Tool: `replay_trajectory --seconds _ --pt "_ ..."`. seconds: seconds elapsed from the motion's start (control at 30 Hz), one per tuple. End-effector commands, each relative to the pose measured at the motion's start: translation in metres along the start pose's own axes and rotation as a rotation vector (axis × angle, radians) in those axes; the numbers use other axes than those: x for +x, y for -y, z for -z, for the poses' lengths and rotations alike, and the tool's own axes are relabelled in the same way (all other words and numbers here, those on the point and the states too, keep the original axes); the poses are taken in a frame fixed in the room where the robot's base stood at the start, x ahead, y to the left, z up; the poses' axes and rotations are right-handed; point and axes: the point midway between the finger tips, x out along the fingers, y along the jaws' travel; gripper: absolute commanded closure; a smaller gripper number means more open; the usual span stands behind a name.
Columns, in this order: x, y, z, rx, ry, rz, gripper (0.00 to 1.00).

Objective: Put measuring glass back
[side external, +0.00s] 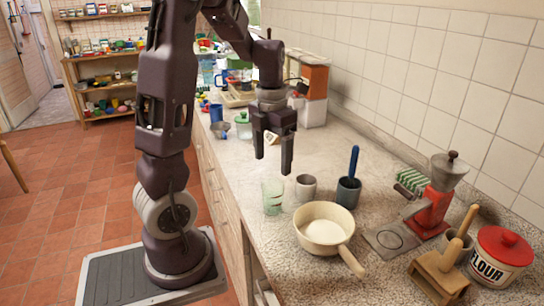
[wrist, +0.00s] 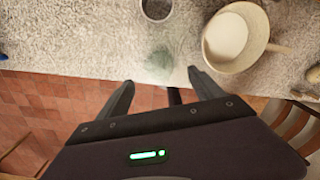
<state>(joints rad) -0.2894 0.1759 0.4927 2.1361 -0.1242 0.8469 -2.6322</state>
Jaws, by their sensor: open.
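The measuring glass (side external: 272,196) is a clear, greenish glass standing upright near the counter's front edge, left of the cream pan. In the wrist view it is a faint green shape (wrist: 160,58) just beyond the fingertips. My gripper (side external: 273,163) is open and empty, fingers pointing down. It is above the glass in the side view, apart from it. In the wrist view the gripper's two fingers (wrist: 161,77) are spread to either side of the glass. Where the glass belongs is not clear from the frames.
A red grinder (side external: 431,208), wooden block (side external: 437,278) and flour tin (side external: 498,262) are at right. Clear counter (side external: 325,148) lies behind the cups.

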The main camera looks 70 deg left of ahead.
Motion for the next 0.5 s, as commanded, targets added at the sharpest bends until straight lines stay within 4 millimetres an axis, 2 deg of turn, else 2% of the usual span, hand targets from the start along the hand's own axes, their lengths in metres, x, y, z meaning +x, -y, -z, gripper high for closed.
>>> replay_trajectory --seconds 0.07,0.17,0.27,0.3,0.37,0.4,0.5 --pt "-0.009 0.006 0.002 0.072 0.012 0.005 0.24" --pt "-0.029 0.036 0.012 0.461 0.076 0.017 0.24" --pt "-0.057 0.08 0.039 1.134 0.185 -0.024 0.24" --pt "-0.066 0.096 0.052 1.421 0.225 -0.064 0.24" --pt "-0.077 0.116 0.075 1.844 0.273 -0.151 0.24" --pt "-0.083 0.127 0.091 2.117 0.293 -0.226 0.24" --pt "-0.089 0.144 0.125 2.702 0.293 -0.446 0.24"
